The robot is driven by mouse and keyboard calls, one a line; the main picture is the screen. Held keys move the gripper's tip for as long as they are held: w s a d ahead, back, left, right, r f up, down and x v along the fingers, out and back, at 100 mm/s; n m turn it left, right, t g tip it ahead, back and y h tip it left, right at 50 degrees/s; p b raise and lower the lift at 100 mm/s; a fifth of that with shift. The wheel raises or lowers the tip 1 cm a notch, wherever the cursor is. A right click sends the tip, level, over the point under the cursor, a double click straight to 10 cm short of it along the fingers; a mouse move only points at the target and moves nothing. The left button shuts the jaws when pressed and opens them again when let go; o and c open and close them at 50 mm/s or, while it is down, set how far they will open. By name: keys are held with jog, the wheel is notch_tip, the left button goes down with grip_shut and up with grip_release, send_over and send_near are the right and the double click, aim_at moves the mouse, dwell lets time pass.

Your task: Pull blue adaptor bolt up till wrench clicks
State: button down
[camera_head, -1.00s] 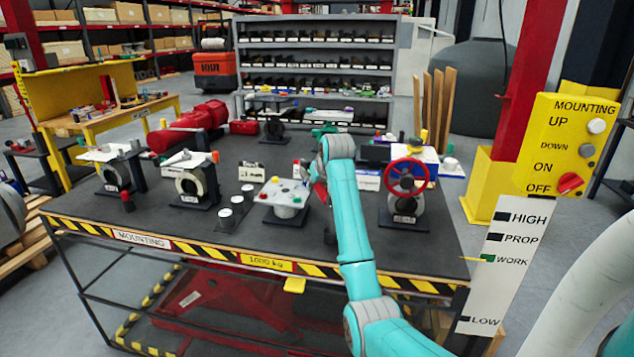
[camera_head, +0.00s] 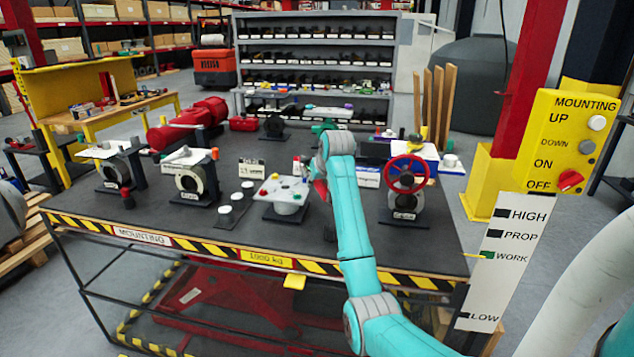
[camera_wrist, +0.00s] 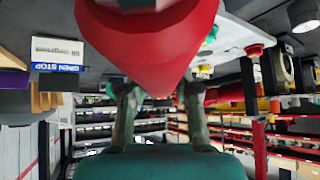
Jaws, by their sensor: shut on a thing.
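My gripper (camera_head: 320,188) is at the end of the teal arm, over the middle right of the dark table, mostly hidden behind the arm. In the wrist view, my gripper (camera_wrist: 158,98) has its two fingers on either side of a large red part (camera_wrist: 150,45), which fills the upper middle. I cannot tell if this part is the wrench. A white plate on a round stand (camera_head: 284,190), with small coloured knobs on top, stands just left of my gripper. I cannot make out the blue adaptor bolt with certainty.
A valve with a red handwheel (camera_head: 407,174) stands right of my arm. Two flanged valves (camera_head: 192,180) (camera_head: 115,172) and several white-topped cylinders (camera_head: 225,217) stand to the left. A yellow control box (camera_head: 570,140) and a white level board (camera_head: 500,260) are at right.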

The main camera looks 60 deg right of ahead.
jog(key=shift+f, duration=0.95)
dwell(0.6)
jog(key=shift+w, duration=0.1)
jog(key=shift+w+a+m+g+h, duration=0.5)
jog(key=shift+w+a+m, duration=0.25)
jog(key=shift+m, duration=0.25)
jog(key=shift+w+a, duration=0.1)
jog(key=shift+a, duration=0.1)
jog(key=shift+w+a+r+m+g+h, duration=0.1)
jog(key=shift+w+a+m+g+h, duration=0.5)
jog(key=shift+w+m, duration=0.4)
jog(key=shift+a, duration=0.1)
dwell(0.4)
